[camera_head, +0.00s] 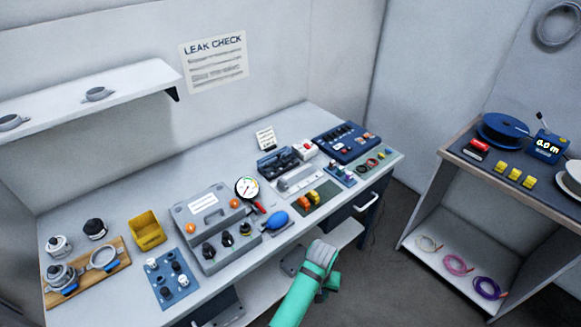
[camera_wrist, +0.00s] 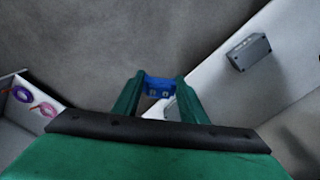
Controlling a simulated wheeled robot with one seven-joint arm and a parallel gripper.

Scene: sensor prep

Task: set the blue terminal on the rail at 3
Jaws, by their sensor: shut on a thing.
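The blue terminal (camera_wrist: 159,86) is a small blue block with two pale marks on its face, held between the green fingers of my gripper (camera_wrist: 160,98) in the wrist view. In the head view my green arm reaches up from the bottom, in front of the bench; the terminal cannot be made out there. A long light grey piece (camera_head: 298,180) on the bench, behind a dark green mat (camera_head: 318,203), may be the rail; position numbers are too small to read. Orange and yellow blocks (camera_head: 309,198) lie on that mat.
The bench (camera_head: 120,222) is crowded: a grey case (camera_head: 205,212), a gauge (camera_head: 247,188), a blue mat (camera_head: 167,292), a yellow bin (camera_head: 147,231) and a blue panel (camera_head: 346,141). A second bench with a spool (camera_head: 503,129) stands right. Floor between them is clear.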

